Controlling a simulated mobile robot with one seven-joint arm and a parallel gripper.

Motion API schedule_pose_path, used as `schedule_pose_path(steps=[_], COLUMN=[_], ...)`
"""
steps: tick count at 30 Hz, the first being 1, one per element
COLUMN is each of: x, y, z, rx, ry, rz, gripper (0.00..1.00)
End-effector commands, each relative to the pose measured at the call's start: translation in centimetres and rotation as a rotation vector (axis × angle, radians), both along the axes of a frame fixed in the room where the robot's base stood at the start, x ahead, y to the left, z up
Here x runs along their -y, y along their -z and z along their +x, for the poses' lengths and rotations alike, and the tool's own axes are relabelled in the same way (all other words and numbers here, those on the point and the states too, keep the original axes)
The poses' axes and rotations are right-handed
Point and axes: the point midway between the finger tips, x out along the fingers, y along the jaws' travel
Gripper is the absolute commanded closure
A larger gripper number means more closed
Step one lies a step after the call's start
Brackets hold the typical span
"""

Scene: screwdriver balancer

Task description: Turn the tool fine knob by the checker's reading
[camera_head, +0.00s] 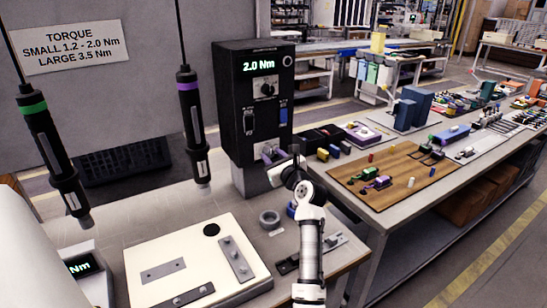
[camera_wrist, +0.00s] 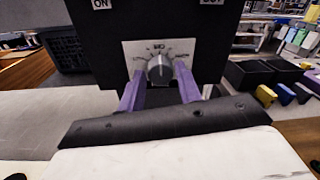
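The black control box (camera_head: 245,100) stands on the bench, its display (camera_head: 258,65) reading "2.0 Nm". An upper knob (camera_head: 266,89) and two switches show on its front. A grey lower knob (camera_wrist: 160,69) sits on a white scale plate in the wrist view; it is hidden in the head view. My gripper (camera_wrist: 159,76) has its purple fingers on either side of this knob; whether they touch it is unclear. It also shows in the head view (camera_head: 272,152). The checker (camera_head: 82,266) at lower left shows only "Nm"; its digits are not visible.
A green-banded screwdriver (camera_head: 52,150) and a purple-banded screwdriver (camera_head: 193,125) hang on the left. A wall sign (camera_head: 70,46) reads small 1.2 - 2.0 Nm, large 3.5 Nm.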

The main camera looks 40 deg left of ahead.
Motion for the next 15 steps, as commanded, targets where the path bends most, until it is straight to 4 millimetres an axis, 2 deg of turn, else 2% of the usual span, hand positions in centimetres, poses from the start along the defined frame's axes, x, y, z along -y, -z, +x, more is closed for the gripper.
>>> schedule_pose_path(steps=[1, 6, 15], x=[0.01, 0.02, 0.03], y=[0.01, 0.01, 0.06], z=[0.00, 0.00, -0.01], rx=[0.000, 0.000, 0.035], ry=[0.000, 0.000, 0.000], rz=[0.000, 0.000, -0.014], gripper=[0.73, 0.94, 0.94])
